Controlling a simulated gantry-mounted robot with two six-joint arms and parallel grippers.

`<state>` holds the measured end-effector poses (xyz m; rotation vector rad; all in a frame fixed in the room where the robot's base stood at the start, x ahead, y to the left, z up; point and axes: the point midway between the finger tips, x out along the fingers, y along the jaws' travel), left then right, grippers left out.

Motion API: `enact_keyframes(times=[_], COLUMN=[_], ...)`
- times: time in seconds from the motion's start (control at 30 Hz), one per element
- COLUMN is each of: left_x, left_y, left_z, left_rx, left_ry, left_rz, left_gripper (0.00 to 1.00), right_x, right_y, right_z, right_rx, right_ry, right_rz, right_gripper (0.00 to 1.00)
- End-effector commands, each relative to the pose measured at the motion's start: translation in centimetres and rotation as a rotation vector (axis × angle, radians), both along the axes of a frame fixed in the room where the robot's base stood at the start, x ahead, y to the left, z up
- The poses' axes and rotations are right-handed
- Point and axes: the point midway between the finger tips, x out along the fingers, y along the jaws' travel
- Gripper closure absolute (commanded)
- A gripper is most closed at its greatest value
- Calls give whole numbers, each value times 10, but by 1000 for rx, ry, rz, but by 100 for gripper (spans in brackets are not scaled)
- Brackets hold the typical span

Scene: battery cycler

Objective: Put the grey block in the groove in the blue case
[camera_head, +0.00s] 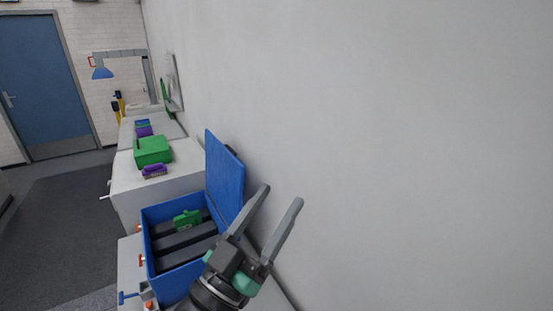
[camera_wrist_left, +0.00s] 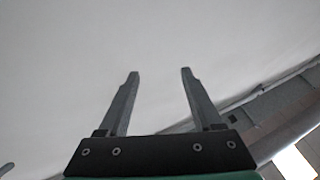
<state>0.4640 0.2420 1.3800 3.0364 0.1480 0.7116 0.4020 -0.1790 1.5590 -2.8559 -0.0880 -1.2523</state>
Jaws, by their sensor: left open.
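The blue case (camera_head: 148,237) stands open on a white surface at the lower left of centre in the head view, its blue lid (camera_head: 224,175) raised on the wall side. Dark grey bars or padding (camera_head: 180,239) with gaps between them fill its inside, and a small green piece (camera_head: 187,219) sits on top. I cannot single out a separate grey block or tell which gap is the groove. My left gripper (camera_head: 282,195) is open and empty, to the right of the lid, with its fingers pointing up along the wall. The left wrist view shows its two fingers (camera_wrist_left: 159,73) apart with nothing between them. My right gripper is not in view.
A bare grey wall (camera_head: 400,120) fills the right side. Beyond the case, a white cabinet (camera_head: 160,184) bears a green box (camera_head: 153,150) and a purple item (camera_head: 154,171). A blue lamp (camera_head: 103,72) and a blue door (camera_head: 38,85) are farther back. Dark floor lies open at left.

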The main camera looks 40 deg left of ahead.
Motion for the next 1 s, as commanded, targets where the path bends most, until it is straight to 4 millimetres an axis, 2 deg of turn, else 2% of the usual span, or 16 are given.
enact_keyframes(times=[0.03,0.1,0.13,0.2,0.33,0.37,0.4,0.7,0.77,0.87,0.97,1.0], left_x=[-9,-26,-33,-49,-62,-63,-63,-62,-55,-17,44,65], left_y=[-18,-38,-44,-55,-63,-64,-64,-63,-60,-45,-7,15], left_z=[53,107,125,156,179,180,181,179,178,164,109,72], left_rx=[14,29,34,42,48,49,49,49,49,48,32,16], left_ry=[-105,-212,-249,-316,-367,-370,-370,-366,-343,-212,61,201], left_rz=[-40,-83,-96,-122,-141,-142,-142,-140,-134,-100,-28,8], left_gripper=[34,34,34,34,34,34,28,28,28,28,28,28], right_x=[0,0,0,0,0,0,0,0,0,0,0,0], right_y=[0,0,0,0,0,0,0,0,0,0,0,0], right_z=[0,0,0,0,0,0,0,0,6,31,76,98], right_rx=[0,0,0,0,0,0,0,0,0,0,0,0], right_ry=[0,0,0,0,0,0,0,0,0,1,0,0], right_rz=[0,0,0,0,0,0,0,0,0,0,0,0], right_gripper=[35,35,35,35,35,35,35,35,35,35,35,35])
